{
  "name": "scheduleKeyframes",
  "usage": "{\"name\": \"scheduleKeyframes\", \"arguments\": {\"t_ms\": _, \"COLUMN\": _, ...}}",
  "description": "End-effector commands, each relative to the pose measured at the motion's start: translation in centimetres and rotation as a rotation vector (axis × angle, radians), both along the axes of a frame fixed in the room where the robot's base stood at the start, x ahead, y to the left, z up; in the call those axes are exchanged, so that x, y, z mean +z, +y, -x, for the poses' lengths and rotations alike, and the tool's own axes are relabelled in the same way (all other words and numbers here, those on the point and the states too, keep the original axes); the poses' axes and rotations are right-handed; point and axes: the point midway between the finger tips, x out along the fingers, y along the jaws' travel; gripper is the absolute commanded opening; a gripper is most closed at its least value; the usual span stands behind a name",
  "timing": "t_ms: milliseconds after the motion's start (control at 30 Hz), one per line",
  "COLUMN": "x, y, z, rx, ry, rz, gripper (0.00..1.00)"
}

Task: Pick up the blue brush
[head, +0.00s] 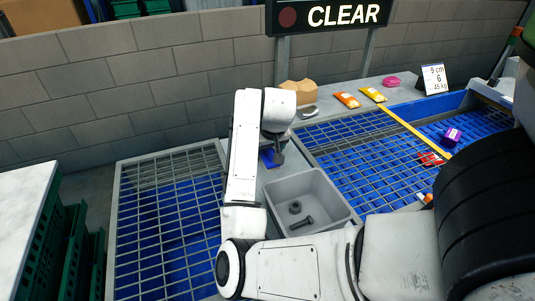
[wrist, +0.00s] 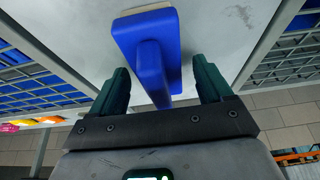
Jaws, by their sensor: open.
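The blue brush (wrist: 150,38) lies on a pale grey surface, with a strip of pale bristles along its far edge in the wrist view. My gripper (wrist: 160,68) is open, with one dark green finger on each side of the brush's handle. A gap shows between each finger and the handle. In the head view only a small blue part of the brush (head: 266,159) shows beside my gripper (head: 278,152); my arm hides the rest.
A grey bin (head: 338,212) with a dark ring and a bolt-like part stands just in front. Blue-bottomed metal grates lie left (head: 150,215) and right (head: 345,150). Orange packets (head: 347,100), a cardboard box (head: 298,93) and a pink item (head: 392,82) sit on the back ledge.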

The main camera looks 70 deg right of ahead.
Motion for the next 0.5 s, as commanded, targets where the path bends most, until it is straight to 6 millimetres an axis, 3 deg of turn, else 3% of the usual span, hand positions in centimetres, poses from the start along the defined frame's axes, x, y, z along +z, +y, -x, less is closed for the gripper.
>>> {"name": "scheduleKeyframes", "arguments": {"t_ms": 100, "x": -0.01, "y": 0.00, "z": -0.01, "rx": 0.000, "ry": 0.000, "rz": 0.000, "gripper": 0.79}}
{"name": "scheduleKeyframes", "arguments": {"t_ms": 500, "x": 0.00, "y": 0.01, "z": -0.02, "rx": 0.000, "ry": -0.001, "rz": -0.001, "gripper": 0.40}}
